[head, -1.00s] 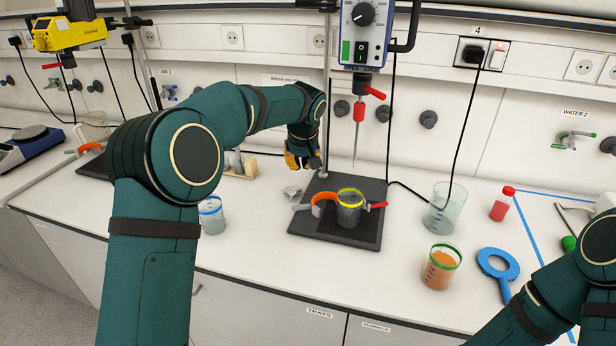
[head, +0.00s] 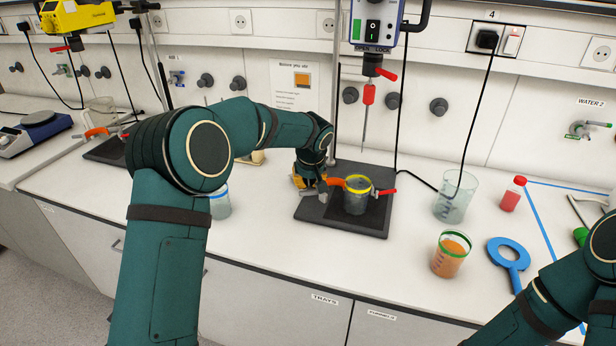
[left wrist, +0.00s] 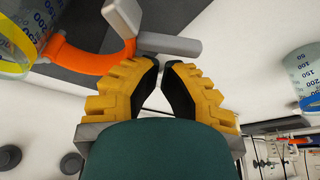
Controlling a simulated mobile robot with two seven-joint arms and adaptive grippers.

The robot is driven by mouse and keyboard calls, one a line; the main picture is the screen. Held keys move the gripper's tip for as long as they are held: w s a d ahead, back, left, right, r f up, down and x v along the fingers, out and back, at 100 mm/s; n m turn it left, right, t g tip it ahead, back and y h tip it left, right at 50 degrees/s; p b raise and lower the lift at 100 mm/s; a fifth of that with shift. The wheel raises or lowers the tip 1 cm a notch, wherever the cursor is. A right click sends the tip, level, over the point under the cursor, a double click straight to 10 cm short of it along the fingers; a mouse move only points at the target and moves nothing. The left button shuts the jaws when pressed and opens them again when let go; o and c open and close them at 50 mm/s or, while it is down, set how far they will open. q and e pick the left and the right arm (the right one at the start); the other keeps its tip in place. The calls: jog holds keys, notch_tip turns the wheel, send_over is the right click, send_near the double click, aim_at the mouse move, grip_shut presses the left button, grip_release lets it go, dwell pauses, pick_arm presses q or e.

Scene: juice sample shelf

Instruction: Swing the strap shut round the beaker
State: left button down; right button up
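The beaker (head: 356,198) with a yellow rim and grey contents stands upright on the dark stand base (head: 314,211). It shows partly in the left wrist view (left wrist: 20,32). The orange strap (head: 335,182) sticks out to the beaker's left and is open; in the left wrist view (left wrist: 90,62) it curves away from the beaker to a grey end tab (left wrist: 168,44). My left gripper (left wrist: 164,66) has yellow fingers with tips almost together and nothing visible between them. It is low beside the tab; contact is unclear. My right gripper is out of view.
A red-handled clamp part (head: 385,191) is right of the beaker. A thin stirrer shaft (head: 364,130) hangs above. An empty beaker (head: 455,197), an orange-juice beaker (head: 451,255) and a blue ring (head: 508,257) stand or lie to the right. Another beaker (head: 220,204) is at left.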

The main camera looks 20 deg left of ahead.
pick_arm(q)
jog(key=shift+s+d, duration=0.1)
jog(key=shift+s, duration=0.05)
dwell(0.3)
jog(key=shift+s+d+n+b, duration=0.1)
jog(key=shift+s+n+b, duration=0.1)
jog(key=shift+n+b, duration=0.15)
